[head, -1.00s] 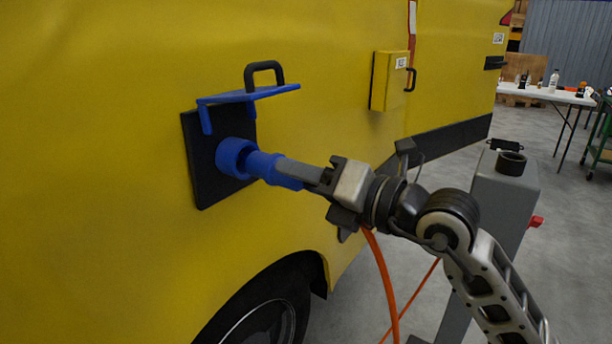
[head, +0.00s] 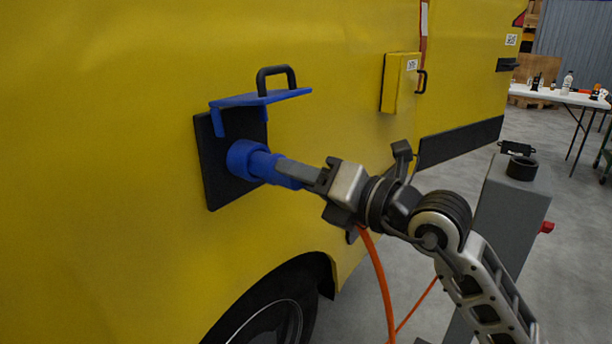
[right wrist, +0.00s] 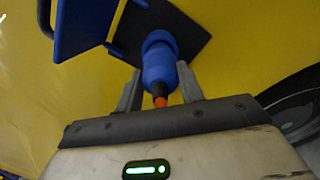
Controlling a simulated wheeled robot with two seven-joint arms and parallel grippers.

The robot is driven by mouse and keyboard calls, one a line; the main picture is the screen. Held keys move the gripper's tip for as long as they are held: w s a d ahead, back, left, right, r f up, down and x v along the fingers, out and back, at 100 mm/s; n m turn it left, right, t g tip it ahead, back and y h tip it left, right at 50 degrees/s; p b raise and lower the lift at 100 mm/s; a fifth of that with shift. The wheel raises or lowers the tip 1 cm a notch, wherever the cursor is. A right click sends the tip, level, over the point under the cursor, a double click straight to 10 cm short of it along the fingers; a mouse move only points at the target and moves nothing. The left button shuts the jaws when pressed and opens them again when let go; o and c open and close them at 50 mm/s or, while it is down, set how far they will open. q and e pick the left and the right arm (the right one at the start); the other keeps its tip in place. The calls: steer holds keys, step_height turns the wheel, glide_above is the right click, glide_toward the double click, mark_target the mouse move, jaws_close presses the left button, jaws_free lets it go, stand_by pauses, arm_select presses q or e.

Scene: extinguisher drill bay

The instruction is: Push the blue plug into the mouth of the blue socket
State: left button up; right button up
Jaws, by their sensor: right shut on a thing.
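The blue socket (head: 243,157) sticks out of a black plate (head: 216,180) on the yellow vehicle side. Its blue lid (head: 262,98) with a black handle is raised above it. My right gripper (head: 290,174) is shut on the blue plug (head: 262,164), which is in line with the socket; its front end meets the socket mouth and appears partly inside. In the right wrist view the plug (right wrist: 158,72) lies between the two fingers (right wrist: 160,92), its front against the socket (right wrist: 158,40). The exact depth cannot be told. My left gripper is not in view.
An orange cable (head: 380,280) hangs below my right gripper. A grey post (head: 500,230) stands behind my right arm. A small yellow box (head: 398,85) juts from the vehicle side. A wheel (head: 265,320) is below. A table (head: 560,97) stands far back.

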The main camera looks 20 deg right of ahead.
steer(key=shift+w+a+r, duration=0.1)
steer(key=shift+w+a, duration=0.3)
steer(key=shift+w, duration=0.15)
steer(key=shift+w+a+p, duration=0.4)
steer(key=shift+w+a, duration=0.05)
steer(key=shift+w, duration=0.15)
stand_by(0.4)
steer(key=o, duration=1.2)
steer(key=shift+c, duration=0.2)
